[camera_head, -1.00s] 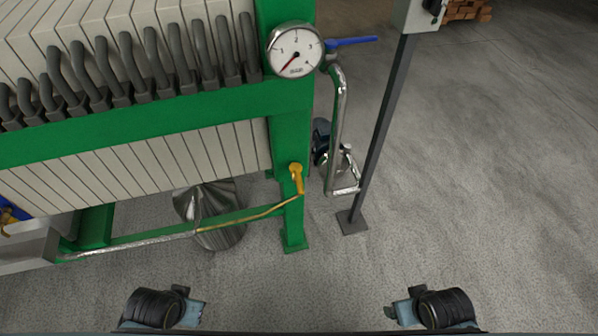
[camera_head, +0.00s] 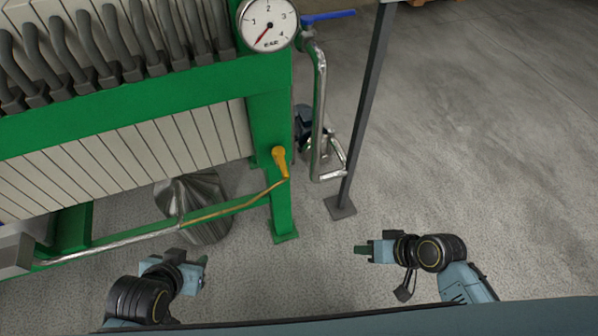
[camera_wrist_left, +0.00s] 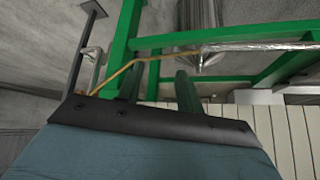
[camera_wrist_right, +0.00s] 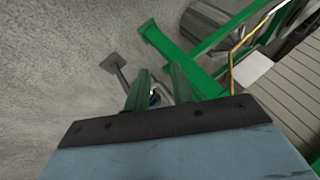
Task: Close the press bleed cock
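The press bleed cock (camera_head: 281,162) is a yellow lever on the green press post in the head view. Its handle points down along the post, tilted slightly right, and a thin brass pipe (camera_head: 235,207) meets it at its lower end. My left gripper (camera_head: 204,265) is low and left of the cock, open and empty. Its two fingers show apart in the left wrist view (camera_wrist_left: 160,88). My right gripper (camera_head: 362,250) is below and right of the cock, its fingers pointing left. They show apart and empty in the right wrist view (camera_wrist_right: 158,88). Neither gripper touches the cock.
A gauge (camera_head: 267,22) and a blue-handled valve (camera_head: 328,16) are above the cock. A bent metal pipe (camera_head: 318,110) and a grey stand (camera_head: 366,110) rise to its right. A shiny metal vessel (camera_head: 200,200) stands left of the post. Floor to the right is clear.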

